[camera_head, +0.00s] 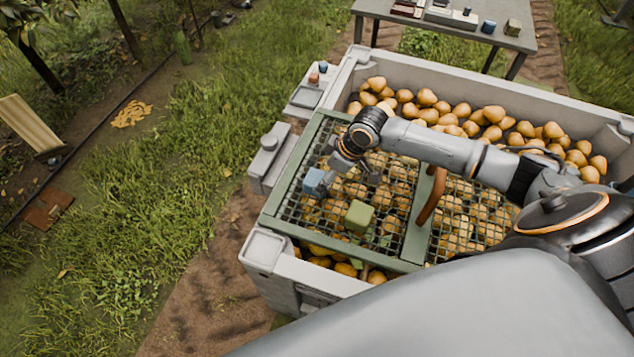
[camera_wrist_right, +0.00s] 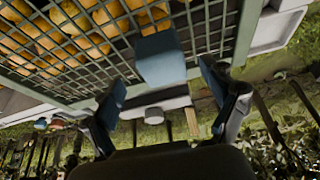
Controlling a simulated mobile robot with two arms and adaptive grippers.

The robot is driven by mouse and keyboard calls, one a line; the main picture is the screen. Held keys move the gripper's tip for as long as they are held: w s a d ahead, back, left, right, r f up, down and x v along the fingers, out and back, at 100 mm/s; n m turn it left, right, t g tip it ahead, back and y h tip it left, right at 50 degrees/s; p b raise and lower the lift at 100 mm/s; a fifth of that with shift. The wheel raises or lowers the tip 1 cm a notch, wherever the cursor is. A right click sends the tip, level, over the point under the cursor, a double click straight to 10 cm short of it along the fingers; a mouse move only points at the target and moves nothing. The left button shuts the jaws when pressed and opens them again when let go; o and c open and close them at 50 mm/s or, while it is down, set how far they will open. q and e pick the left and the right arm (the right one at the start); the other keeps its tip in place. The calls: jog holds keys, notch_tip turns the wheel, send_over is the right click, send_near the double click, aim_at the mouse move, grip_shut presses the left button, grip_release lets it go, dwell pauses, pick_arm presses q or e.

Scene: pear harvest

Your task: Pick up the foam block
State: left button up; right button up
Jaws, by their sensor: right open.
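A small blue block (camera_head: 318,182), which looks like the foam block, rests on the green-framed mesh screen (camera_head: 285,188) over the pear crate. My right gripper (camera_head: 352,168) is open and empty, just above the mesh and close to the right of the block in the head view. In the right wrist view the blue block (camera_wrist_right: 161,62) lies ahead, between the lines of the two spread fingers (camera_wrist_right: 162,80), with no clear contact. A green block (camera_head: 359,216) sits on the mesh nearer me. My left gripper is not in view.
The grey crate (camera_head: 266,250) is full of pears (camera_head: 455,112). A brown curved handle (camera_head: 432,195) rises from the screen's middle bar. A table (camera_head: 455,28) with small items stands behind. Grass lies open to the left.

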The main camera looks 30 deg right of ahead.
aim_at(319, 178)
jog(key=x, duration=0.5)
jog(key=shift+w+a, duration=0.2)
jog(key=shift+a, duration=0.1)
jog(key=c, duration=1.1)
jog(key=shift+c, duration=0.2)
